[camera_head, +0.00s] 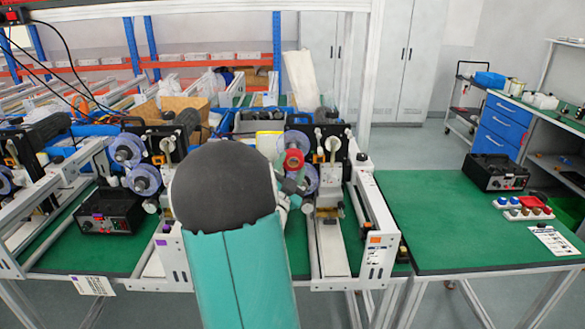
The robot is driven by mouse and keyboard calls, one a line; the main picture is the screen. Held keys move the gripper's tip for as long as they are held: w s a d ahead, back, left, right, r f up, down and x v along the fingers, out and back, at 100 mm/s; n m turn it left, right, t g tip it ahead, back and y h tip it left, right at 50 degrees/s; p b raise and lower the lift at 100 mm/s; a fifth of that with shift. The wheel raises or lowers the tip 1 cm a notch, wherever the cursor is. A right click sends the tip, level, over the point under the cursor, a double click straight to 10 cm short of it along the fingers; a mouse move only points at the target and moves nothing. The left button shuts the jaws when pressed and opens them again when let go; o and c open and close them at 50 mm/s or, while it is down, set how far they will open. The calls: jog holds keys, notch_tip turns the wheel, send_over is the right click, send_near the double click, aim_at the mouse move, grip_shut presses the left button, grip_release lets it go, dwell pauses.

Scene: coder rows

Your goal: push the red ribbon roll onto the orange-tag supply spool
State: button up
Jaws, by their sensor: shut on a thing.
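The red ribbon roll (293,160) is small and bright red, with a pale core. It shows just above and right of my arm's dark rounded link. My gripper (292,174) is shut on the roll, but the arm hides most of its jaws. The orange tag (374,240) is on the front end of the white rail of the right coder unit. On that unit, a translucent violet disc (298,139) shows directly behind the roll and another (305,179) below it. I cannot tell whether the roll touches the supply spool or is in front of it.
A second coder unit (161,144) with violet discs stands left, its rail bearing a purple tag (161,242).

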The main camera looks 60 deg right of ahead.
jog(key=shift+w+d+f, duration=0.15)
jog(key=shift+w+d, duration=0.05)
jog(key=shift+d, duration=0.35)
jog(key=shift+w+d+f, duration=0.1)
jog(key=shift+w+d, duration=0.1)
jog(key=shift+d, duration=0.3)
jog(key=shift+w+d+r, duration=0.1)
jog(key=shift+w+r, duration=0.05)
jog(key=shift+w+d, duration=0.2)
jog(key=shift+d, duration=0.45)
jog(key=shift+w+d, duration=0.1)
jog(key=shift+d, duration=0.1)
jog(key=shift+w+d, duration=0.45)
jog(key=shift+d, duration=0.4)
jog(key=shift+w+d, duration=0.45)
jog(key=shift+d, duration=0.35)
dwell(0.6)
jog(key=o, duration=1)
